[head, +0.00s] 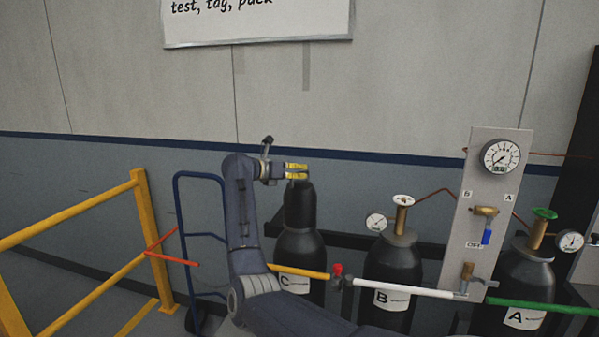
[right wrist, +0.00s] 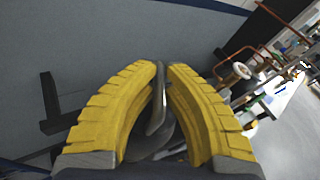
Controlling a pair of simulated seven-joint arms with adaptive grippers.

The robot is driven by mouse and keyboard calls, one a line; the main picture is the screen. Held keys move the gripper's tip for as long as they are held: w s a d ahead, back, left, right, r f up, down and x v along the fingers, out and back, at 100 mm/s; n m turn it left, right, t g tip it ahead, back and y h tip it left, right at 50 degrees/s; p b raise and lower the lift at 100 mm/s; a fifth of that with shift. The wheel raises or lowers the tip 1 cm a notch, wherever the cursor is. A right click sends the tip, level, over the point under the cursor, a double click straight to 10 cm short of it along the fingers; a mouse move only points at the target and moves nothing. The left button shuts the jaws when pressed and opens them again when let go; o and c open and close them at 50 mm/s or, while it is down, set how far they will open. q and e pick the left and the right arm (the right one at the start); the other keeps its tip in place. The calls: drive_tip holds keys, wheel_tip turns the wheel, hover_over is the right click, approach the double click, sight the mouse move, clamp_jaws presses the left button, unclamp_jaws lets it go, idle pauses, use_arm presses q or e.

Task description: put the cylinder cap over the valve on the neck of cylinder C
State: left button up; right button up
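Cylinder C (head: 299,248) is a dark bottle with a white label, left of the other bottles. The dark cylinder cap (head: 300,207) stands upright over its neck and hides the valve. Its lower edge appears to meet the bottle's shoulder; I cannot tell whether it is fully seated. My right gripper (head: 297,171), with yellow fingers, is at the top of the cap. In the right wrist view the fingers (right wrist: 163,72) are closed around a thin grey piece (right wrist: 158,105) on top of the cap. My left gripper is not in view.
Cylinder B (head: 393,262) and cylinder A (head: 527,278) stand to the right, with a gauge panel (head: 494,200) between them. A coloured bar (head: 395,288) crosses in front of the bottles. A blue hand truck (head: 200,178) and yellow railing (head: 148,225) are at the left.

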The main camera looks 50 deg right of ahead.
drive_tip(key=o, duration=0.5)
drive_tip(key=shift+a, duration=0.1)
drive_tip(key=v, duration=1.2)
drive_tip(key=shift+r, duration=0.15)
drive_tip(key=shift+s, duration=0.1)
